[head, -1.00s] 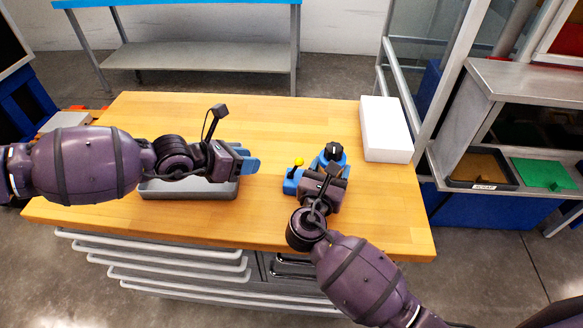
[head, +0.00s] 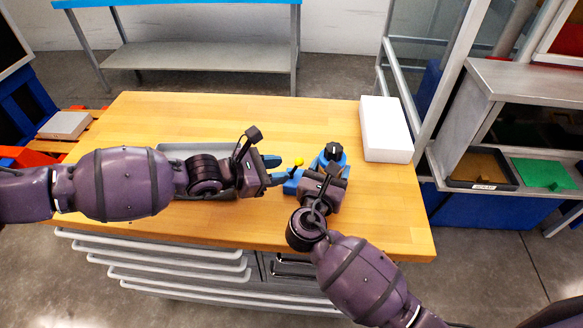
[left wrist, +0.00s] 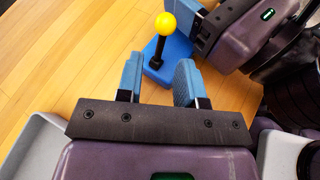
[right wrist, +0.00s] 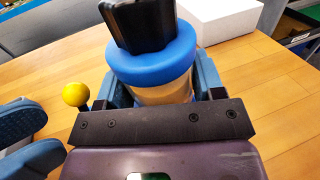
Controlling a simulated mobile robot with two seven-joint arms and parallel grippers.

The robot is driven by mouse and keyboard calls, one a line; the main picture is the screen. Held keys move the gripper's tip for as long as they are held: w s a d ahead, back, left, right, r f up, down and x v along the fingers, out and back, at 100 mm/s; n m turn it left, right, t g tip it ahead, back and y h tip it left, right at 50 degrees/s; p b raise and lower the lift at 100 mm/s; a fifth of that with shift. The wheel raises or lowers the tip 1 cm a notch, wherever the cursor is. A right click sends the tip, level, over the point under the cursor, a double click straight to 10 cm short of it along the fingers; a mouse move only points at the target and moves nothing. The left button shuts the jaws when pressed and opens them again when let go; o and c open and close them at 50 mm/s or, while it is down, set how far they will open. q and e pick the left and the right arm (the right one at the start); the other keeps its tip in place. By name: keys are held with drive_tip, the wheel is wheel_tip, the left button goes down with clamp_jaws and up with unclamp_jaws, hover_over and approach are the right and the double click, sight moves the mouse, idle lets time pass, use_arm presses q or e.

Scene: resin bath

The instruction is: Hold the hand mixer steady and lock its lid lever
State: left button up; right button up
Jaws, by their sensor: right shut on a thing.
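The hand mixer (head: 332,154) stands upright on the right half of the table; it has a blue lid ring (right wrist: 152,62), a black knob and a clear body. Its lid lever (head: 299,163), a black stick with a yellow ball, rises from a blue block at its left; the lever also shows in the left wrist view (left wrist: 165,25). My right gripper (right wrist: 152,92) is shut around the mixer body below the ring. My left gripper (left wrist: 158,80) is open and empty, its blue fingertips just left of the lever; the lever stands beyond the gap between them. The mixer's base is partly hidden.
A grey tray (head: 200,150) lies under my left arm, mostly hidden. A white box (head: 386,130) stands at the table's back right. A shelf with a brown tray (head: 482,167) and a green tray (head: 543,173) is at the right. The table's back middle is clear.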

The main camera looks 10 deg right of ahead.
sight(292, 178)
use_arm(q)
drive_tip(key=shift+x, duration=2.2)
drive_tip(key=shift+c, duration=0.4)
clamp_jaws()
